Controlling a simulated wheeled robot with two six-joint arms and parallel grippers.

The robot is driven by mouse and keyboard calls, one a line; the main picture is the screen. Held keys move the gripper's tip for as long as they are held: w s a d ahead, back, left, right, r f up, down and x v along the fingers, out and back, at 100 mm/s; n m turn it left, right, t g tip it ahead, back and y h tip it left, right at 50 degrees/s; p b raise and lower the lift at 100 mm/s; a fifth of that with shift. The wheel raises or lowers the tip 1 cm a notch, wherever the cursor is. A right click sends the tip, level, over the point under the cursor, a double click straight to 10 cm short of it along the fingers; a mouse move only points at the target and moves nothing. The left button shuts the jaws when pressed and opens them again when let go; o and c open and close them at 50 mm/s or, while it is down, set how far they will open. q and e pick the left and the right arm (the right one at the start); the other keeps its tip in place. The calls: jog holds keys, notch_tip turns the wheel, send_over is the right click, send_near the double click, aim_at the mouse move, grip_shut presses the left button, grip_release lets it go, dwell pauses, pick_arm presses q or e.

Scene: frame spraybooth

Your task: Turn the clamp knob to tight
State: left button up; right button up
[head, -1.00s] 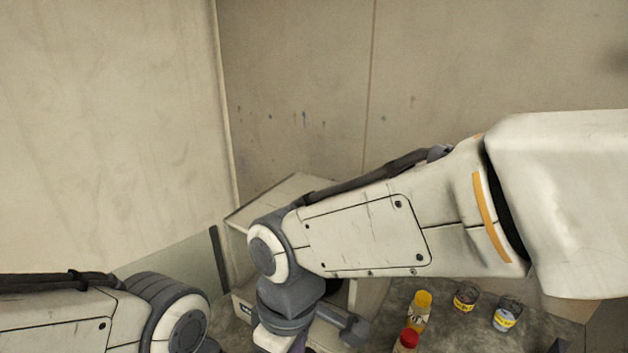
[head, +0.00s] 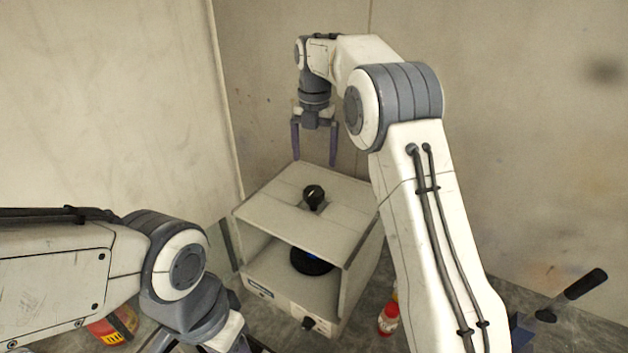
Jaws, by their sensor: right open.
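A black knob (head: 313,195) with a pale mark on it stands on the top of a pale box-shaped booth (head: 270,205) with an open front. I take it for the clamp knob. My right gripper (head: 314,160) is open and empty, pointing down, above and behind the knob in the head view, apart from it. My left gripper is mostly cut off at the bottom edge, left of the booth; its jaws cannot be made out.
A dark round disc (head: 311,262) lies inside the booth, and a smaller black knob (head: 308,323) is on its front. A red-capped bottle (head: 388,318) stands to the right. A red and yellow container (head: 112,326) is at lower left. A black-handled lever (head: 570,293) is at right.

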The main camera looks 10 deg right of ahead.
aim_at(314, 190)
notch_tip(314, 190, down, 9)
jog(key=p, duration=0.3)
jog(key=shift+f+p, duration=0.3)
jog(key=shift+f, duration=0.3)
jog(key=shift+c, duration=0.3)
